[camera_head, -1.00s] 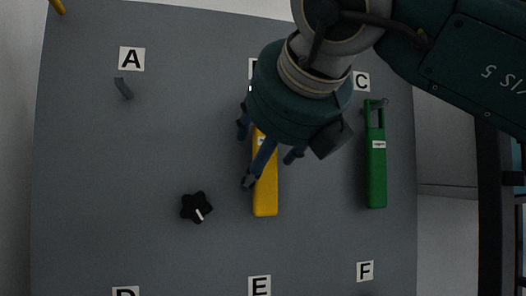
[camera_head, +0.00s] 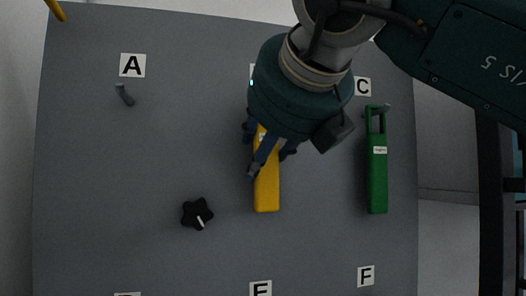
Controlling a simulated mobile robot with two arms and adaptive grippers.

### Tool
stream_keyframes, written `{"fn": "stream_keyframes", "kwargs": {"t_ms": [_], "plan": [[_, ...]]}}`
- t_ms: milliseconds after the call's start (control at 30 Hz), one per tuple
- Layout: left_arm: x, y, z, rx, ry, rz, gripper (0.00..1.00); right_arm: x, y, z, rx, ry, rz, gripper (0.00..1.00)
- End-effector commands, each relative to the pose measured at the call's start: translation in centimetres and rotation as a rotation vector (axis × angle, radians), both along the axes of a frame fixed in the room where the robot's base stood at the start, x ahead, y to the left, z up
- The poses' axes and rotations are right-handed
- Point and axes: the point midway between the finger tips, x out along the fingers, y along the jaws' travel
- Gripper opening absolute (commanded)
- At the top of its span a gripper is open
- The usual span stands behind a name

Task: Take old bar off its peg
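A yellow bar (camera_head: 266,192) hangs upright in the middle column of the grey board, above the E label. My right gripper (camera_head: 268,160) reaches in from the upper right, over the bar's upper part. Its blue fingers are drawn in close along both sides of the bar and look shut on it. The gripper's body hides the bar's top end, its peg and most of the label there. A green bar (camera_head: 377,180) hangs by its open loop from a peg under the C label. My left gripper is not in view.
An empty peg (camera_head: 124,95) sticks out under the A label (camera_head: 132,66). A black star-shaped knob (camera_head: 197,213) sits left of the yellow bar. The board (camera_head: 85,190) is bare at left and between the bars.

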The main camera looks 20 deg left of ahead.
Motion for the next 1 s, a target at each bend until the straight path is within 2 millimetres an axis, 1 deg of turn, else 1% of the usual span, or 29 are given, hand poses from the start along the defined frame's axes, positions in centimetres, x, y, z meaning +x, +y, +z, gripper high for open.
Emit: {"fn": "stream_keyframes", "kwargs": {"t_ms": [167,400,1000], "plan": [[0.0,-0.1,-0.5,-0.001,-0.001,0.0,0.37,-0.4,-0.3,-0.1,0.002,-0.002,0.0,0.13],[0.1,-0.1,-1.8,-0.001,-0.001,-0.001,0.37,-2.1,-1.4,-0.2,0.001,-0.003,0.0,0.13],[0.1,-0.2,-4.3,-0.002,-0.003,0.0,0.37,-6.1,-4.1,-0.1,0.003,-0.002,0.001,0.13]]}}
